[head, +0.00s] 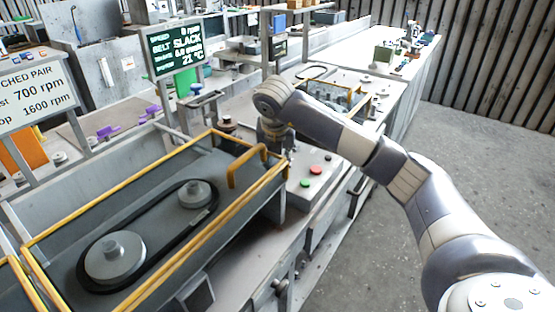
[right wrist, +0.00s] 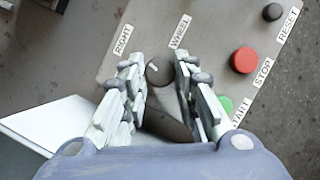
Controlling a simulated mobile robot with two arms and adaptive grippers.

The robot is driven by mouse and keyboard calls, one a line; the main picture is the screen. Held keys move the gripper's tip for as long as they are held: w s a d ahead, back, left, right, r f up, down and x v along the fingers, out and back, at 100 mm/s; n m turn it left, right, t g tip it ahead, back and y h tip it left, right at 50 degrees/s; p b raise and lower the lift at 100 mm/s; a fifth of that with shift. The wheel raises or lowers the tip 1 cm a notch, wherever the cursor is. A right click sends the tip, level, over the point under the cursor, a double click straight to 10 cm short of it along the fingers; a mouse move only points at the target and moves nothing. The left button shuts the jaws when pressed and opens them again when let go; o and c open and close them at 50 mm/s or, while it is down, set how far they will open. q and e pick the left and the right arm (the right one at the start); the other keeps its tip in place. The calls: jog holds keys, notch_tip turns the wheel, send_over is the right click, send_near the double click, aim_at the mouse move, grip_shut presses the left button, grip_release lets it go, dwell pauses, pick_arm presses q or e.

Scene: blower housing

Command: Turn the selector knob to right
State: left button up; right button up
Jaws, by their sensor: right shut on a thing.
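The selector knob (right wrist: 160,70) is a dark round knob on a grey control panel (right wrist: 105,78), seen in the right wrist view. A short white mark shows on its upper left part. Printed labels RIGHT (right wrist: 123,40) and WHEEL (right wrist: 180,32) stand above it, to the left and right. My right gripper (right wrist: 160,72) is shut on the knob, one finger on each side. In the head view my right gripper (head: 273,140) reaches down at the panel's far end, and the knob is hidden there. My left gripper is not in view.
A red STOP button (right wrist: 245,60), a black RESET button (right wrist: 272,12) and a partly hidden green START button (right wrist: 224,105) sit right of the knob. A yellow-railed belt housing (head: 215,155) stands left of the panel. A display (head: 174,51) reads BELT SLACK.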

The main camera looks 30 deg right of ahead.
jog(key=o, duration=1)
jog(key=shift+o, duration=0.2)
jog(key=v, duration=1.2)
